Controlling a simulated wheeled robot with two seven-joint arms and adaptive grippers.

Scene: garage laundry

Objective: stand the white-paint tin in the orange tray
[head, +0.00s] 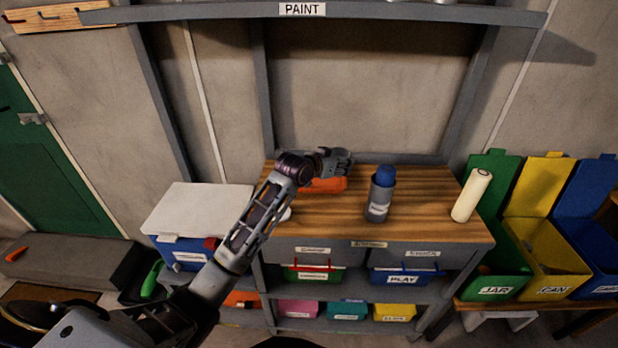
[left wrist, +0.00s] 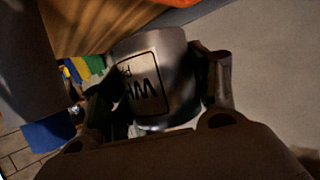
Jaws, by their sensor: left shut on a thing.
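The white-paint tin (left wrist: 155,75) shows in the left wrist view as a metal cylinder with a white label, upside down in that picture, starting "WH". My left gripper (head: 337,162) is shut on it; the fingers sit on both sides of the tin. In the head view the tin cannot be made out apart from the gripper. The orange tray (head: 326,186) lies on the wooden bench top just below the gripper, partly hidden by my arm. Its orange also shows at the top edge of the left wrist view (left wrist: 182,3). I cannot tell whether the tin touches it. My right gripper is not in view.
A grey can with a blue top (head: 379,197) stands right of the tray on the bench (head: 430,215). A cream roller (head: 471,196) stands at the bench's right. A shelf marked PAINT (head: 400,12) spans above. Bench top between can and roller is clear.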

